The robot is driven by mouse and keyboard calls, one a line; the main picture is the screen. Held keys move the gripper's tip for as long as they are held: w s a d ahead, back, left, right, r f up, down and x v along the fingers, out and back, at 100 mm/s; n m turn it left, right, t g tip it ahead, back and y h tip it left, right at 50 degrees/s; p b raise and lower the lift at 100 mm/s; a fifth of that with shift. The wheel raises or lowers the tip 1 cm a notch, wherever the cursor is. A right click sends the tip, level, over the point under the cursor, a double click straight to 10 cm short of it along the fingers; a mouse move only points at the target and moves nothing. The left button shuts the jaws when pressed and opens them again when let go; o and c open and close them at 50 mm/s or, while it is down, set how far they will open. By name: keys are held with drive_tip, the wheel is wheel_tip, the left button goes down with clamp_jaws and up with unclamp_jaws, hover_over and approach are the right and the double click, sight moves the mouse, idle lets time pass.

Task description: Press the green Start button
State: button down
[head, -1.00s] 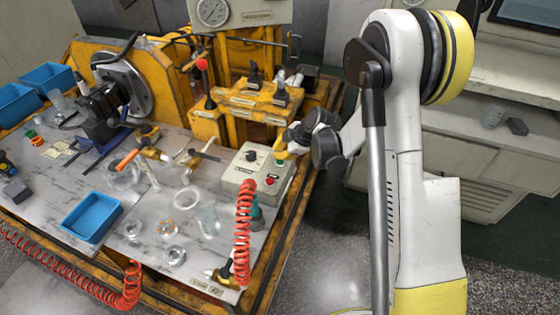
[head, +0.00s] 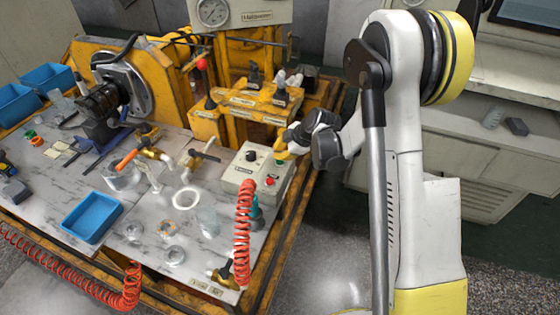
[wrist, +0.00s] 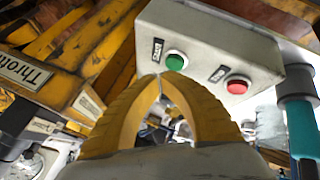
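The control box (head: 237,176) is a pale grey box at the right edge of the workbench. Its green Start button (head: 279,162) shows in the head view right by my gripper (head: 281,151). In the wrist view the green button (wrist: 175,61) sits on the box front (wrist: 215,40), left of a red button (wrist: 238,86). My yellow gripper fingers (wrist: 160,78) have their tips together just below and left of the green button. They hold nothing visible. I cannot tell whether the tips touch the button.
A coiled red hose (head: 244,230) hangs in front of the box. A yellow valve block (head: 258,98) with levers stands behind it. Glass jars, a white ring (head: 185,199) and a blue tray (head: 91,217) lie on the bench to the left.

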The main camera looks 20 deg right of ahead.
drive_tip(key=shift+f+b, duration=0.3)
drive_tip(key=shift+f, duration=0.05)
drive_tip(key=shift+f+b, duration=0.4)
idle(0.5)
drive_tip(key=shift+r, duration=0.1)
drive_tip(key=shift+r+p, duration=0.45)
drive_tip(key=shift+r, duration=0.3)
drive_tip(key=shift+r+p, duration=1.6)
drive_tip(key=shift+r, duration=0.95)
